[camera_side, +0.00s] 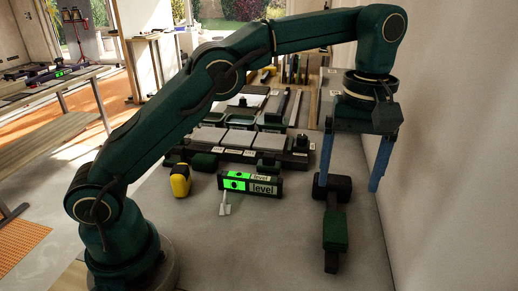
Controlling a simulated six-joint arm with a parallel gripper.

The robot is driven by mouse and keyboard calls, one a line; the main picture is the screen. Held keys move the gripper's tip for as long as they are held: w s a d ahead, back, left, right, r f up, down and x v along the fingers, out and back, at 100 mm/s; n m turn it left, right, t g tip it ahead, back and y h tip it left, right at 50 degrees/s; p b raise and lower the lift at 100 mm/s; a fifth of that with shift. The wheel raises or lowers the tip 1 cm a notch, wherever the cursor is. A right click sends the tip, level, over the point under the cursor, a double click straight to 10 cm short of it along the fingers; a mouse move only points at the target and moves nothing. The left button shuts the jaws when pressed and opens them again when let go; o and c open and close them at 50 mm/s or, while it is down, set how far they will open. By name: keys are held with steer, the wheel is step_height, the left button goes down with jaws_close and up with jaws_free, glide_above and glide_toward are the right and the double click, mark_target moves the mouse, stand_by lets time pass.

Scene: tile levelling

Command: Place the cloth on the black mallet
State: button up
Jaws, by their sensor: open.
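The black mallet (333,187) lies on the grey worktop at the right, its dark head towards the back and its handle with a green grip (335,232) towards the front. My gripper (348,186) points down over the mallet head, its two blue fingers spread wide on either side with nothing held between them. I cannot tell whether the fingertips touch the mallet. I cannot make out the cloth for certain; a pale flat sheet (243,102) at the back of the tile area may be it.
A level (251,184) with a bright green display stands mid-worktop, with a small white piece (225,204) before it. A yellow and black tool (180,180) is to its left. Grey tiles (240,139) on a dark rack lie behind. A wall borders the right; the front worktop is clear.

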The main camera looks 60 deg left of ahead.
steer(key=shift+r, duration=0.8)
steer(key=s+a+r+m+t, duration=0.3)
steer(key=s+a+r+m, duration=0.1)
steer(key=s+a+r, duration=0.25)
steer(key=s+a+f+m+t, duration=0.2)
steer(key=s+f+m, duration=0.3)
steer(key=s+f, duration=0.3)
steer(key=s+a, duration=0.1)
steer(key=s, duration=0.2)
steer(key=shift+s+a+f+t, duration=0.15)
steer(key=shift+s+a+t, duration=0.05)
steer(key=shift+s+t, duration=0.1)
